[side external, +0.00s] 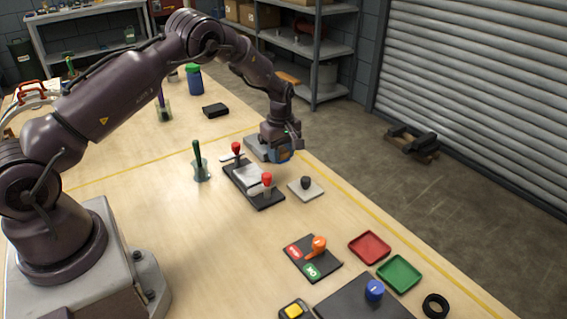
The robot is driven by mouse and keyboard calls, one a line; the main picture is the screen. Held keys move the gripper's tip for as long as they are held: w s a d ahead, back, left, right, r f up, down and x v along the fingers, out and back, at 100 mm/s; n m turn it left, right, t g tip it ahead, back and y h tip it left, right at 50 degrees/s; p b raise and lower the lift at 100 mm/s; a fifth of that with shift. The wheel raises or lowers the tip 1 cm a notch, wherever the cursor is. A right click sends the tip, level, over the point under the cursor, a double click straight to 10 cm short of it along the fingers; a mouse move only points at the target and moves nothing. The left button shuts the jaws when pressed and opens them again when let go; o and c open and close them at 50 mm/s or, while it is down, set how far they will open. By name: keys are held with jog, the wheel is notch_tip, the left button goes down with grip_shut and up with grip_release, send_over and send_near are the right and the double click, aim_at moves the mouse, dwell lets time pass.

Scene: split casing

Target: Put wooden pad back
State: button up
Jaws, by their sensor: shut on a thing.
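My gripper (283,152) points down over the far right part of the table, beyond the black fixture. It is shut on a small piece (284,157) that shows brown and blue; it looks like the wooden pad, but it is too small and too covered by the jaws to be sure. A flat grey block (256,147) lies just left of the gripper, partly hidden behind it. I cannot tell whether the held piece touches the block or the table.
A black fixture (268,203) with two red-knobbed clamps stands in front of the gripper. A grey plate with a black knob (305,184) lies to its right. A green-handled tool (198,157) stands upright at left. Red (369,247) and green (400,272) trays lie near the right edge.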

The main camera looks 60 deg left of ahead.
aim_at(283, 171)
jog(key=shift+w+a+f, duration=0.2)
jog(key=shift+w+f, duration=0.35)
jog(key=shift+f, duration=1.6)
jog(key=shift+f, duration=0.1)
jog(key=o, duration=0.9)
